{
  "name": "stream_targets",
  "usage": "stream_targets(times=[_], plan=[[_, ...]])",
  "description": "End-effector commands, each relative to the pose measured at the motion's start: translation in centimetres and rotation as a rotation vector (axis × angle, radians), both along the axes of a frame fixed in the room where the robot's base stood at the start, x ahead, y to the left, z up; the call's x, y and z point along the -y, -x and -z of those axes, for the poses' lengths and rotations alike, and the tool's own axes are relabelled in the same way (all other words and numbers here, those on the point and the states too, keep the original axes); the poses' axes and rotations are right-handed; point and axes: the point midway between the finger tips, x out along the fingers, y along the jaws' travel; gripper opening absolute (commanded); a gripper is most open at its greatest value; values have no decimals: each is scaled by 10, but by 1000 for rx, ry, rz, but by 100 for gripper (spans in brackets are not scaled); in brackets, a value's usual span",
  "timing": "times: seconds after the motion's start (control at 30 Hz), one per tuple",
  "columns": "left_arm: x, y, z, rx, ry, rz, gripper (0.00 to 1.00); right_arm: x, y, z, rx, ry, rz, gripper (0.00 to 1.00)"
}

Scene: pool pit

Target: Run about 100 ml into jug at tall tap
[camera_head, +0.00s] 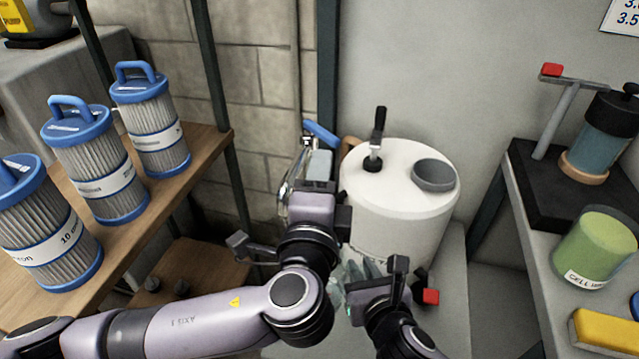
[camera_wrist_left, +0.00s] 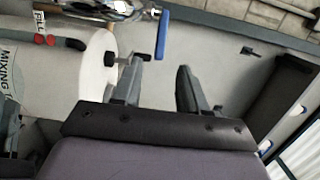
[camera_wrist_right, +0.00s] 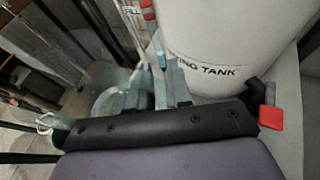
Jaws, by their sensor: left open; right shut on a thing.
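The tall tap (camera_head: 294,187) is chrome, with a blue lever (camera_head: 321,134), and stands left of the white tank. My left gripper (camera_head: 319,163) is open just in front of the lever. In the left wrist view the lever (camera_wrist_left: 161,33) lies beyond the fingertips, and the tap's chrome body (camera_wrist_left: 105,8) shows at the top. The jug (camera_head: 352,272) is clear and partly hidden behind my left arm. My right gripper (camera_head: 376,290) is shut on it low beside the tank. In the right wrist view the jug (camera_wrist_right: 108,102) is at the fingers; its water level cannot be made out.
The white mixing tank (camera_head: 400,215) has a black-handled stem and a grey cup on top. A red valve handle (camera_head: 431,297) sticks out near its base. Blue-capped filters (camera_head: 92,160) stand on the left shelf. A right bench holds a green container (camera_head: 592,245).

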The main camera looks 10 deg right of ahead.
Motion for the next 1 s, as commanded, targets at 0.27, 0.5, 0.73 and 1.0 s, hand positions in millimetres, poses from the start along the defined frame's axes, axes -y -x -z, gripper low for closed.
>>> stream_targets(times=[0.27,0.5,0.73,1.0], plan=[[-4,16,0,-1,-1,0,43,0,0,-1,2,-1,0,0],[-4,16,0,-1,-1,0,43,0,0,-1,2,-1,0,0],[2,16,2,11,-105,-1,43,0,0,-1,2,-1,0,0],[23,17,9,67,-564,-1,43,0,0,-1,2,-1,0,0]])
